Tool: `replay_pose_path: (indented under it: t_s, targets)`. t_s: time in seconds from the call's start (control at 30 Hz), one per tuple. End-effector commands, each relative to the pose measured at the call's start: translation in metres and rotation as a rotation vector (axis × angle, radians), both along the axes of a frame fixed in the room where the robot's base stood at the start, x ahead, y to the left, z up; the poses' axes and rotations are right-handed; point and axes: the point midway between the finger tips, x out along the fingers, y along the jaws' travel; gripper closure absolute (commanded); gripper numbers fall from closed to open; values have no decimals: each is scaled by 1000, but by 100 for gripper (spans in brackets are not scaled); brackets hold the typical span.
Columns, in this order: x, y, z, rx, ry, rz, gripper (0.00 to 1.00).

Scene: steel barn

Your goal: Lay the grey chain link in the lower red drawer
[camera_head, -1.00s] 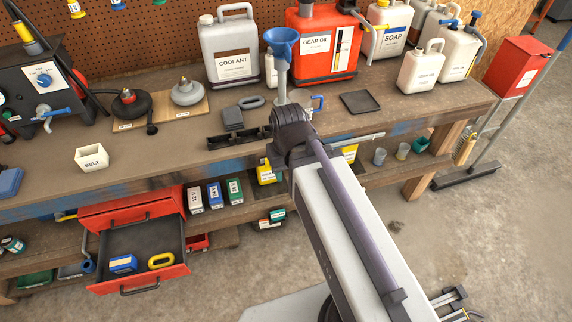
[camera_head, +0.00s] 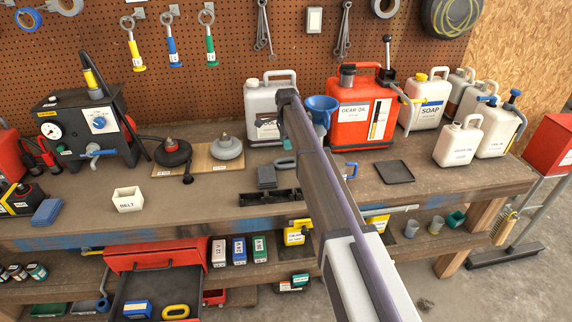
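The grey chain link (camera_head: 280,163) lies on the workbench, just right of a dark grey block, with my arm passing close to its right side. The lower red drawer (camera_head: 188,284) is pulled open under the bench, at the lower left, its front cut off by the picture's bottom edge. A blue box (camera_head: 137,309) and a yellow chain link (camera_head: 176,311) lie inside it, with bare dark floor behind them. The upper red drawer (camera_head: 152,257) is above it and looks shut.
The dark grey block (camera_head: 266,177) and a black tray (camera_head: 270,197) sit near the grey link. A white BELT bin (camera_head: 128,199) stands above the drawers. The blue funnel (camera_head: 320,105) and red gear oil can (camera_head: 360,115) stand behind my arm. A flat dark tray (camera_head: 394,172) lies right.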

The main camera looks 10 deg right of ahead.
Motion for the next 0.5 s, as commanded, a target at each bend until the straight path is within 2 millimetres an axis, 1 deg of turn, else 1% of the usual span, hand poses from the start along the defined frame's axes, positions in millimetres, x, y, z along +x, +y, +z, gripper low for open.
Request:
replay_pose_path:
  t_s: [0.07, 0.17, 0.27, 0.4, 0.5]
  targets:
    - [-2, 0, 0, 0, 0, -47, 65]
    - [-2, 0, -2, 0, 0, -54, 65]
    - [-3, 0, -16, 0, 0, -53, 65]
    - [-3, 0, -48, 0, 0, -51, 65]
    - [-3, 0, -60, 0, 0, -51, 65]
